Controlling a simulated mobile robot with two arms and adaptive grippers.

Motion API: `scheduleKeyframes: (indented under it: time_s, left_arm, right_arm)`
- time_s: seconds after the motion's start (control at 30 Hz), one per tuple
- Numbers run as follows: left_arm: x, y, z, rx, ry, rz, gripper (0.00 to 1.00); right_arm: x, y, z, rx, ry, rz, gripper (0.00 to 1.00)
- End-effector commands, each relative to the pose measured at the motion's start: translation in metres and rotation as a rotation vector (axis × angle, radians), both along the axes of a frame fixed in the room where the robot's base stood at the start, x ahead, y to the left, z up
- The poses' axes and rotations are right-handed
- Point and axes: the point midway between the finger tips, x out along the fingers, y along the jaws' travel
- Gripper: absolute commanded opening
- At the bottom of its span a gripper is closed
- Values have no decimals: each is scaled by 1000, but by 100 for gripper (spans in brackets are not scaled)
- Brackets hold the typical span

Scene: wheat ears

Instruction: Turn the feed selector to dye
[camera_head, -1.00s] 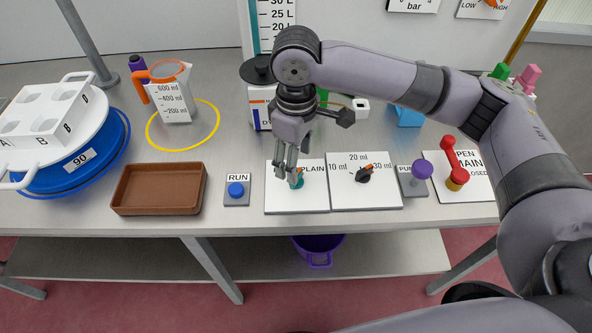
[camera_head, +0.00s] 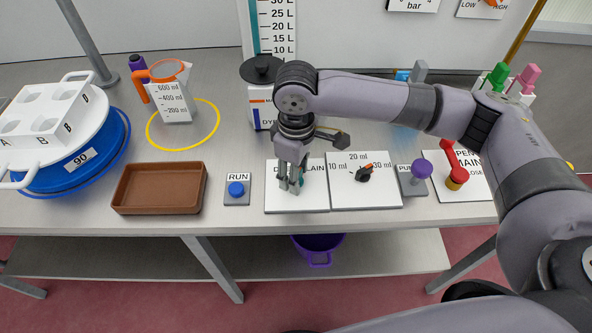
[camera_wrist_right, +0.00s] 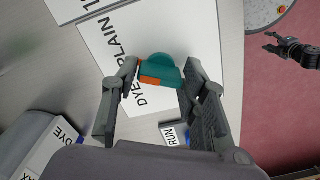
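The feed selector is a teal knob (camera_wrist_right: 163,70) with an orange mark, on a white plate (camera_head: 283,203) lettered DYE and PLAIN. In the wrist view the orange mark is on the knob's side facing the lettering; I cannot tell exactly which word it points to. My right gripper (camera_head: 291,183) is low over the plate. In the wrist view its two fingers (camera_wrist_right: 160,75) stand apart on either side of the knob, close to it; firm contact cannot be seen. In the head view the fingers hide most of the knob. My left gripper (camera_wrist_right: 273,43) shows small in the wrist view, fingers apart and empty.
A blue RUN button (camera_head: 236,189) and a brown tray (camera_head: 158,208) are left of the plate. A plate with a 10–30 ml dial (camera_head: 364,174), a purple knob (camera_head: 421,169) and a red lever (camera_head: 449,155) are on the right. A DYE container (camera_head: 258,110) stands behind.

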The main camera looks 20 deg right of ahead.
Motion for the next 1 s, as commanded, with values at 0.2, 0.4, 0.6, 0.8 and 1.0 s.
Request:
scheduleKeyframes:
  time_s: [0.2, 0.4, 0.6, 0.8, 1.0]
  left_arm:
    - [0, 0, 0, 0, 1, 0, 46]
    - [-1, 0, 0, 0, 2, 0, 46]
    - [-1, 1, 2, 0, 2, 0, 46]
    - [-1, 1, 15, 2, 3, 0, 46]
    - [-1, 1, 39, 2, 3, 0, 46]
  right_arm:
    - [0, 0, 0, 0, 0, 0, 23]
    - [0, 0, 0, 0, 0, 0, 10]
    - [0, 0, 1, 0, 0, 8, 9]
    - [0, 1, 4, 1, 1, 67, 9]
    - [-1, 1, 6, 1, 4, 199, 9]
